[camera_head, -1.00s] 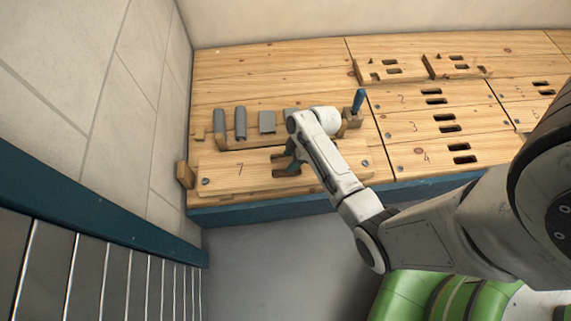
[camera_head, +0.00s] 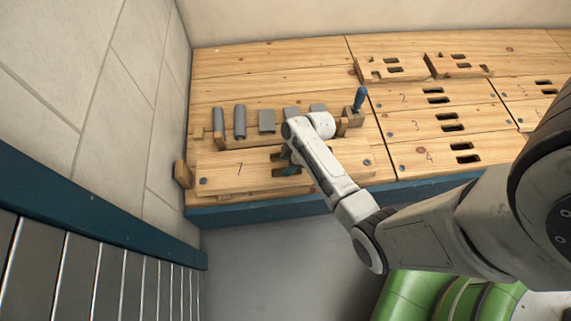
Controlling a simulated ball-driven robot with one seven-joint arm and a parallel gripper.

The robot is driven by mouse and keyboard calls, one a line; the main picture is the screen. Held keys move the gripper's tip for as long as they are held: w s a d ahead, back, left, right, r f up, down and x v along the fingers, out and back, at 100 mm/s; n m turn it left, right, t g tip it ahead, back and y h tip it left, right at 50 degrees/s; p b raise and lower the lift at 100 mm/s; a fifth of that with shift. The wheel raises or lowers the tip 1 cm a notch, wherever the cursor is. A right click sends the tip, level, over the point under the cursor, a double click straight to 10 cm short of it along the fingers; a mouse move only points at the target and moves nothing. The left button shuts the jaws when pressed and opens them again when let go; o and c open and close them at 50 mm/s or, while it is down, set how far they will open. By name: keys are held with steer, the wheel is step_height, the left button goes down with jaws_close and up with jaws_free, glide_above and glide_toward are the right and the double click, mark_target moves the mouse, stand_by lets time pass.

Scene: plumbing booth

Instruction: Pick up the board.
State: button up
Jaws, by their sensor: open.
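The board (camera_head: 225,178) is a pale wooden plank marked 7, lying flat along the front of the wooden bench at the left. It has a dark bolt head near each end and dark slots around its middle. I cannot tell whether the fingertips touch the board or enter the slots.
Behind the board stands a wooden rack (camera_head: 228,142) with several grey pieces and a blue-handled tool (camera_head: 359,99). A wooden block (camera_head: 183,174) stands at the bench's left end. More slotted boards (camera_head: 410,125) lie to the right. A tiled wall (camera_head: 120,80) closes the left side.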

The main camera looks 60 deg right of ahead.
jaws_close()
stand_by(0.5)
steer(key=shift+w, duration=0.1)
